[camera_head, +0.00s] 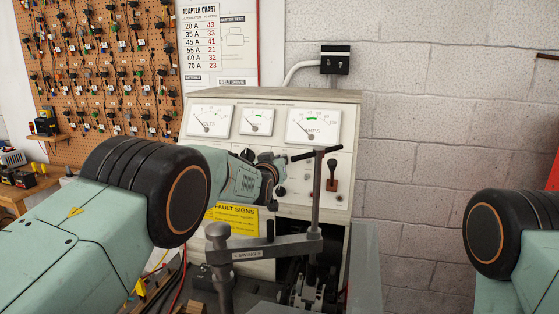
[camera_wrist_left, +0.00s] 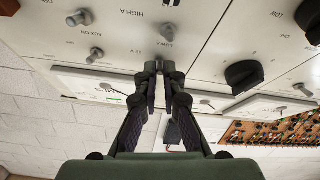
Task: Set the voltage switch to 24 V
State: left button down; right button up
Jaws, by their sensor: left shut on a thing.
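The tester's light panel (camera_head: 330,195) stands ahead, with small switches and knobs below its meters. My left gripper (camera_head: 279,165) reaches in from the left and its fingertips are at the panel, below the meters. In the left wrist view, which is upside down, the fingers (camera_wrist_left: 161,72) are closed together on a small metallic lever (camera_wrist_left: 160,64), apparently the voltage switch. Most of that lever is hidden between the fingertips, so I cannot tell which way it points. My right gripper is out of view.
A volts meter (camera_head: 210,121) and an amps meter (camera_head: 313,126) sit above.

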pick_arm(q)
jog(key=g+p, duration=0.1)
jog(key=r+g+p, duration=0.1)
jog(key=g, duration=0.1)
jog(key=shift+w+y, duration=0.15)
jog(key=shift+y, duration=0.15)
jog(key=shift+w+r+g, duration=0.1)
jog(key=shift+r+g, duration=0.05)
jog(key=shift+g, duration=0.55)
jog(key=c, duration=1.5)
grip_release()
jog(key=shift+w+d, duration=0.1)
jog(key=shift+r, duration=0.1)
jog(key=shift+f, duration=0.2)
